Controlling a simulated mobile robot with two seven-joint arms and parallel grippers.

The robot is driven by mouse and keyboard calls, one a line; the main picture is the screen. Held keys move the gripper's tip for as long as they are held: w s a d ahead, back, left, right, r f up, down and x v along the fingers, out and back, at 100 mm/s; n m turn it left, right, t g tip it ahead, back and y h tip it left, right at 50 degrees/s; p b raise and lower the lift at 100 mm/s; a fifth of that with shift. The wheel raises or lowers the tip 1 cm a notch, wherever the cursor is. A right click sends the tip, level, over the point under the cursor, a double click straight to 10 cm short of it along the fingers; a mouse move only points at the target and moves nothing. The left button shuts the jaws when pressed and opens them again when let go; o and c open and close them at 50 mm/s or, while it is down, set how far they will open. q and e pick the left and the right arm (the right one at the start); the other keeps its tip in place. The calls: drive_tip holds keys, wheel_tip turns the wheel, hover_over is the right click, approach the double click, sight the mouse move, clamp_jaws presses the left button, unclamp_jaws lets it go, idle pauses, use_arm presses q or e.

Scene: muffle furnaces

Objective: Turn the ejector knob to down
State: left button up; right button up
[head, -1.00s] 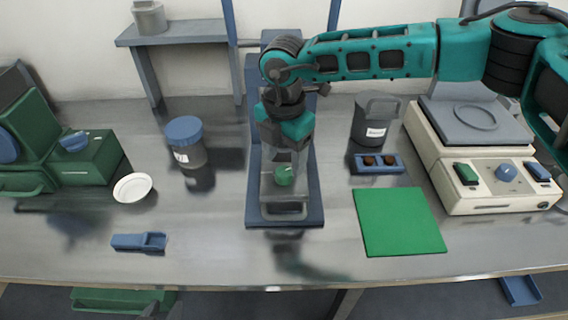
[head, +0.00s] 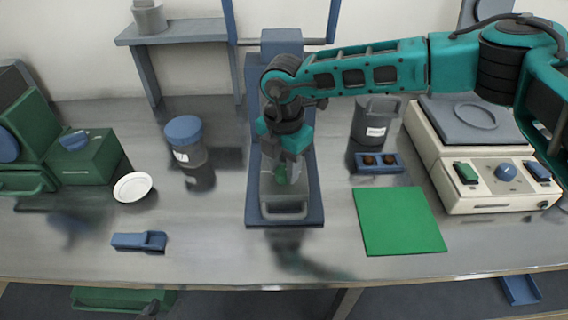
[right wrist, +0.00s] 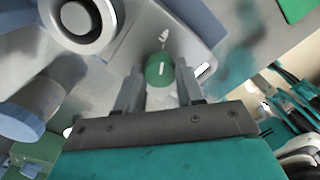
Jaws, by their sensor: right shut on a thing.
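My right gripper (head: 290,168) comes down over the press. In the right wrist view its two fingers (right wrist: 158,85) are on either side of the knob, shut on it. The gripper partly hides the knob in the head view. My left gripper is not in view.
A blue-lidded jar (head: 186,150) and white dish (head: 132,187) are left of the press. A grey container (head: 373,122), a blue holder (head: 378,168), a green mat (head: 400,221) and a cream device (head: 500,198) are to its right. The front table is mostly clear.

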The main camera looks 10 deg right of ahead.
drive_tip(key=shift+c, duration=1.4)
